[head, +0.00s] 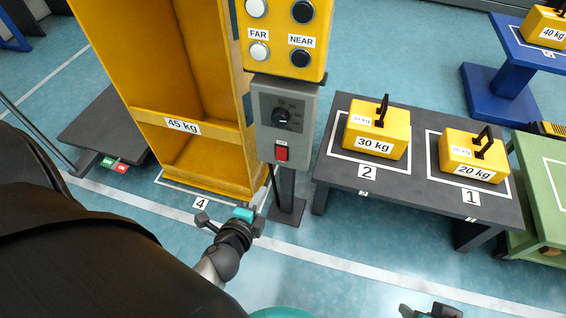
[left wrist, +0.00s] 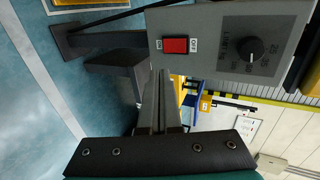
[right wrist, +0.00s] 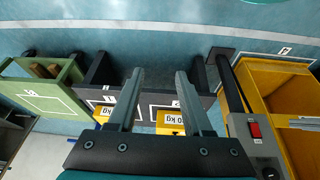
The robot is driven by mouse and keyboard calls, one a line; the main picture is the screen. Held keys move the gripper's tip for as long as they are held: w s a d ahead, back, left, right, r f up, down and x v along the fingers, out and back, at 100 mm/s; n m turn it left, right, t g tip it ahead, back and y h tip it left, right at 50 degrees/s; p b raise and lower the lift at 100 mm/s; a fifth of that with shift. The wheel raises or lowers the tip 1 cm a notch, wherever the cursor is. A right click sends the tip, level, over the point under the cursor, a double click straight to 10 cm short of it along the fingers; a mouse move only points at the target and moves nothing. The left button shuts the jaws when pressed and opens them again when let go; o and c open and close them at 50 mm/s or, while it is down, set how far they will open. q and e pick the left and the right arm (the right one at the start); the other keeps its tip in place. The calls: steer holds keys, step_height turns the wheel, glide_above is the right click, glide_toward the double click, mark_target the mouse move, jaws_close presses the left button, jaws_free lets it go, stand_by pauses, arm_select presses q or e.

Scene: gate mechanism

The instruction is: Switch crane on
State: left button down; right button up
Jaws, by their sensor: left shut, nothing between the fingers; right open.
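The crane's switch is a red rocker (head: 282,153) low on a grey control box (head: 262,112) with a round dial. The left wrist view shows the rocker (left wrist: 175,45) between ON and OFF labels; which side is pressed I cannot tell. My left gripper (head: 269,180) is shut and empty, just below and left of the rocker in the head view. In the left wrist view its fingertips (left wrist: 160,74) point toward the box's edge near the rocker, apparently apart from it. My right gripper (right wrist: 160,74) is open and empty, away from the box, at the head view's bottom edge.
A yellow panel (head: 277,50) with FAR and NEAR buttons sits above the box. A yellow 45 kg frame (head: 190,148) stands left. A dark table (head: 420,170) with 30 kg (head: 378,135) and 20 kg (head: 470,158) weights stands right. The floor in front is open.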

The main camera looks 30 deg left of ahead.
arm_select(q)
steer(key=shift+r, duration=0.1)
arm_select(e)
steer(key=shift+r, duration=0.1)
arm_select(q)
steer(key=b, duration=0.2)
glide_toward(280, 160)
steer(key=shift+b+x, duration=1.15)
steer(key=shift+x, duration=2.05)
arm_select(e)
steer(key=w+a+r+t+y, duration=0.2)
steer(key=w+a+t+y, duration=0.1)
steer(key=w+a+t, duration=0.2)
steer(key=shift+a+n+t, duration=0.3)
steer(key=shift+a+t, duration=0.1)
steer(key=shift+a, duration=0.35)
arm_select(q)
steer(key=shift+w, duration=0.1)
